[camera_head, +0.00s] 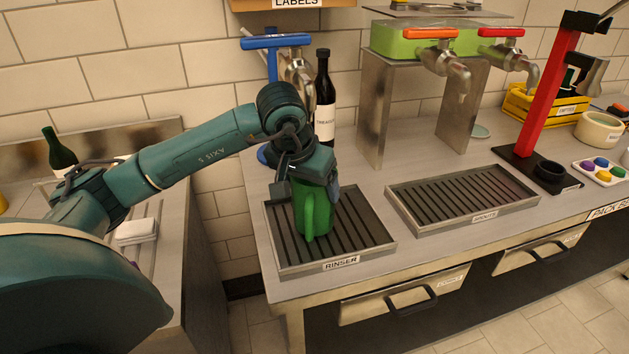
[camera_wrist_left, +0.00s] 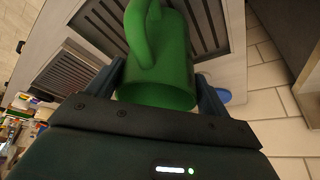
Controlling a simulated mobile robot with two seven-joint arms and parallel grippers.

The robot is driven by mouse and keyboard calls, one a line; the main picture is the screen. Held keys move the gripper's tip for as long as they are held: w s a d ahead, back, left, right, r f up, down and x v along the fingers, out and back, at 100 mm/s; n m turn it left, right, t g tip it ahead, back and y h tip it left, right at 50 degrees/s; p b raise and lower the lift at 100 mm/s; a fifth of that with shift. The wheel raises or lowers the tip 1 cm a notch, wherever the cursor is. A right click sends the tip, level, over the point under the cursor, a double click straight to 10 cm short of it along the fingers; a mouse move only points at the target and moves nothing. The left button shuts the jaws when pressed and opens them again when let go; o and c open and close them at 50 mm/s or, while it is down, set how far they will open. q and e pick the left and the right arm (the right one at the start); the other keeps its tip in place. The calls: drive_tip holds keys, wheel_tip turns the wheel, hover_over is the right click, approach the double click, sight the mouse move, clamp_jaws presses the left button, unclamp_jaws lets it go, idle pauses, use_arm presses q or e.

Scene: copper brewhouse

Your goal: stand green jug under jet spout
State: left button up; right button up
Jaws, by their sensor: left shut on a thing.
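Two more metal spouts, one with an orange handle (camera_head: 430,34) and one with a red handle (camera_head: 501,32), stand to the right. No label names a jet spout. My right gripper is not in view.
A dark bottle (camera_head: 325,105) stands close behind my left gripper. A second slatted tray (camera_head: 465,205) below the orange and red taps is empty. A red stand (camera_head: 548,90), a yellow crate (camera_head: 545,105) and a cup tray (camera_head: 600,173) are farther right.

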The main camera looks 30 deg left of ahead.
use_arm(q)
drive_tip(key=shift+s+f, duration=0.1)
drive_tip(key=shift+s, duration=0.6)
drive_tip(key=shift+w+f, duration=0.15)
drive_tip(key=shift+f, duration=0.1)
drive_tip(key=o, duration=1.7)
